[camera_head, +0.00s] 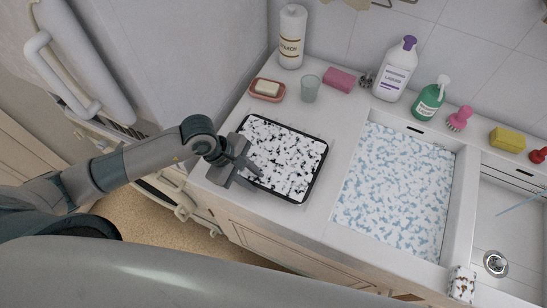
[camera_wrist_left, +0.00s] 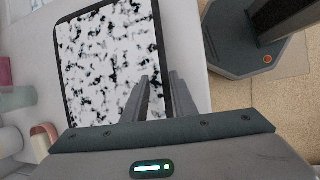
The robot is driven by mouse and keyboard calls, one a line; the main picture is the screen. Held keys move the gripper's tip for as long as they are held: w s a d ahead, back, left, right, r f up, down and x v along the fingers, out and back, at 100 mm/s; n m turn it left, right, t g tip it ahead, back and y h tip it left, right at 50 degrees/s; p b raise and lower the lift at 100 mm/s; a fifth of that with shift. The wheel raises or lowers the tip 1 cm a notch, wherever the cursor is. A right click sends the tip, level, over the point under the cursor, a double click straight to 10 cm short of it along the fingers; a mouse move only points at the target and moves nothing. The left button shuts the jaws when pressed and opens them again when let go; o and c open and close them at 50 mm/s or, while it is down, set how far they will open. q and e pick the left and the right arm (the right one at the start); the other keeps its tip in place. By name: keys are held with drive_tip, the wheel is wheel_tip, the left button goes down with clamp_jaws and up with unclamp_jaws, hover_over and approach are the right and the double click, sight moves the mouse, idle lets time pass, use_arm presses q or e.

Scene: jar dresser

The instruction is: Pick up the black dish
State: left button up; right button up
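The black dish (camera_head: 317,179) is a shallow rectangular tray with a dark rim, lying on the white counter. White, speckled foam-like stuff covers most of its inside. It also shows in the left wrist view (camera_wrist_left: 71,100). My left gripper (camera_head: 256,170) is at the dish's left edge. In the left wrist view its two fingers (camera_wrist_left: 160,82) are close together, one over the inside and one just outside the rim, with the rim between them. I cannot tell whether they press on the rim. My right gripper is not in view.
A sink with blue-white foamy water (camera_head: 395,190) lies right of the dish. A soap dish (camera_head: 258,96), a glass (camera_head: 309,89), a pink sponge (camera_head: 340,79) and bottles (camera_head: 292,37) stand behind. The counter's front edge (camera_head: 262,222) is close to the dish.

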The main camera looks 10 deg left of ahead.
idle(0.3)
use_arm(q)
clamp_jaws()
idle(1.3)
